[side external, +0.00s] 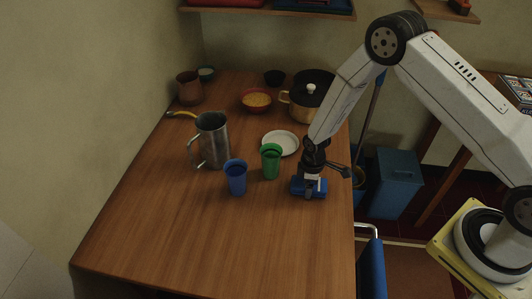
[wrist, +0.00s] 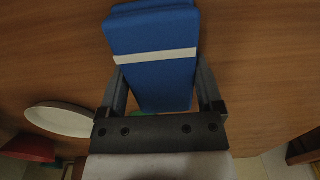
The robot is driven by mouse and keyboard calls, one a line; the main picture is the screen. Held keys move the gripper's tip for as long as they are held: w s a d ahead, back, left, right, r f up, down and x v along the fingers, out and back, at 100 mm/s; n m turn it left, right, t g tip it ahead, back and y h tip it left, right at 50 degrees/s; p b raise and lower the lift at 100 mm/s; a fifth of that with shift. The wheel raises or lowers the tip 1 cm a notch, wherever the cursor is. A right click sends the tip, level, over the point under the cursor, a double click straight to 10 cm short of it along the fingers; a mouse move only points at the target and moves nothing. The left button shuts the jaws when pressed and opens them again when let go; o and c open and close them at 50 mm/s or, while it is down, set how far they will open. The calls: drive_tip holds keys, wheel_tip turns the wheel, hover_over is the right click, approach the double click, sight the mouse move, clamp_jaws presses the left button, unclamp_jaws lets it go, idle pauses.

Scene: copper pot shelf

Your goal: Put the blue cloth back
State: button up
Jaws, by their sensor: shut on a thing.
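The blue cloth (wrist: 152,80) is a folded blue block with a white stripe across it. It fills the space between the two fingers of my gripper (wrist: 163,98) in the wrist view. In the side external view the blue cloth (side external: 309,187) is at the right edge of the table, under my gripper (side external: 311,180). My gripper is shut on it. I cannot tell whether the cloth touches the tabletop or hangs just above it.
A green cup (side external: 271,161) and a blue cup (side external: 236,177) stand left of my gripper. A white plate (side external: 280,143), a pot (side external: 305,104), a red bowl (side external: 256,101) and a metal pitcher (side external: 213,140) stand farther back. The front of the wooden table (side external: 210,245) is clear. Folded items lie on a high shelf (side external: 265,11).

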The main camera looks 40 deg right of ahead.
drive_tip(key=o, duration=1)
drive_tip(key=shift+c, duration=0.2)
wheel_tip(320, 180, up, 12)
drive_tip(key=shift+r, duration=0.1)
idle(0.6)
